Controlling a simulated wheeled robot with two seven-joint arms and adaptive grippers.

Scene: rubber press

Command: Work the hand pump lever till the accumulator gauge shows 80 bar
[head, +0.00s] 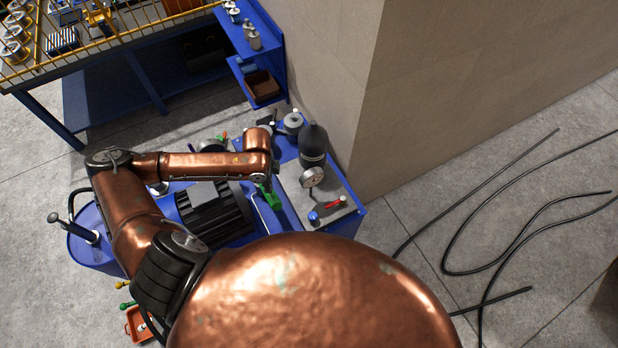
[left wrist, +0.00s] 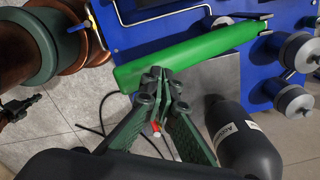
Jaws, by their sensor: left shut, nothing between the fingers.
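The bright green sleeve of the pump lever (left wrist: 190,55) lies across the left wrist view. It also shows as a small green piece beside my wrist in the head view (head: 269,196). My left gripper (left wrist: 158,76) is shut and empty, its fingertips at the sleeve's lower edge; whether they touch it I cannot tell. In the head view it is mostly hidden by my wrist. The black accumulator (head: 313,143) stands upright at the unit's back and shows in the left wrist view (left wrist: 240,140). Its round gauge (head: 312,177) is too small to read. My right gripper is not in view.
The blue unit (head: 345,219) carries a dark finned motor (head: 213,212) and a red handle (head: 335,203). A wall corner (head: 365,130) stands close behind. Black hoses (head: 468,270) lie on the floor at right. A blue workbench (head: 100,95) stands at upper left.

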